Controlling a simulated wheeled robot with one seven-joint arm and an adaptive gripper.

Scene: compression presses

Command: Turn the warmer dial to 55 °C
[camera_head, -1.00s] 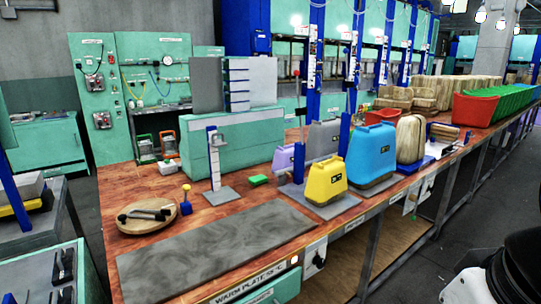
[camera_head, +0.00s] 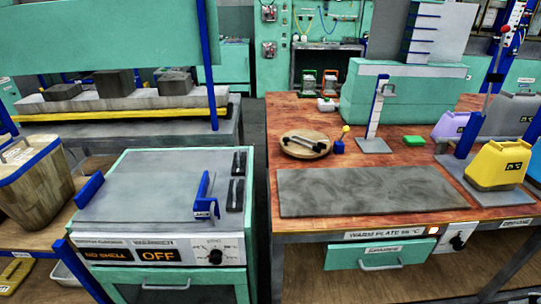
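The grey warm plate (camera_head: 375,190) lies flat on the wooden bench top. A label (camera_head: 385,234) on the bench edge below it appears to read "WARM PLATE 55 °C". A black dial (camera_head: 459,240) on a pale panel is mounted under the bench edge, right of the teal drawer (camera_head: 380,254). A small orange light glows left of it. The dial's pointer and scale are too small to read. My gripper is not in view, so nothing shows it touching the dial.
A teal machine (camera_head: 160,185) on the left has an "OFF" display and its own black dial (camera_head: 215,255). A dark floor gap separates it from the bench.

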